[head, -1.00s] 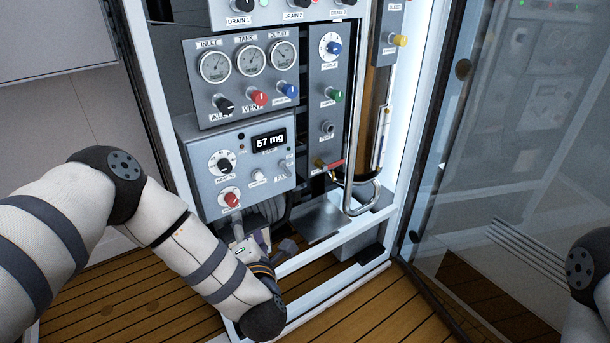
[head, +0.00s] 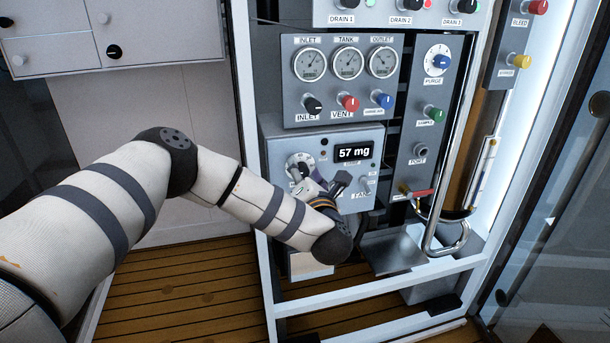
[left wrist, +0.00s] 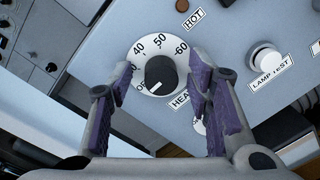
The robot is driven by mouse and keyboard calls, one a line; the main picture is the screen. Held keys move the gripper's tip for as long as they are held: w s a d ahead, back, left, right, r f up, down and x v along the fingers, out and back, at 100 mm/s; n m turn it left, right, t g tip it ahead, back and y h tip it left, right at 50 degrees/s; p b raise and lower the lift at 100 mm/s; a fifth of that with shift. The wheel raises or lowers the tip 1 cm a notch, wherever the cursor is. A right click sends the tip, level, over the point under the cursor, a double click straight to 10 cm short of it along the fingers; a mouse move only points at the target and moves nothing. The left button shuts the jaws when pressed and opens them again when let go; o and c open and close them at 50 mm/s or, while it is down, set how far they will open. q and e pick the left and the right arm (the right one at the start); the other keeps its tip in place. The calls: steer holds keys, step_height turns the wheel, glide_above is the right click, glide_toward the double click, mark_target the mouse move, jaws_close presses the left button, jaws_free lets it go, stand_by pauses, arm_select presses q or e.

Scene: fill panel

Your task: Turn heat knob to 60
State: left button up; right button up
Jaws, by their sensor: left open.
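The heat knob (left wrist: 161,73) is a black knob on a white dial marked OFF, 40, 50 and 60. Its white pointer line is toward the lower left, near the partly hidden OFF mark. In the head view the heat dial (head: 298,164) is on the grey box, partly covered by my gripper. My left gripper (left wrist: 161,78) is open, with one purple-padded finger on each side of the knob in the picture; I see no contact. In the head view my left gripper (head: 328,186) is in front of the box's lower part. My right gripper is out of view.
The display (head: 355,152) on the box reads 57 mg. A lamp test button (left wrist: 264,60) is right of the dial. Gauges and coloured knobs fill the panel above. A bent metal pipe (head: 445,240) and the open glass door (head: 560,220) are to the right.

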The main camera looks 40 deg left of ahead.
arm_select(q)
jaws_close()
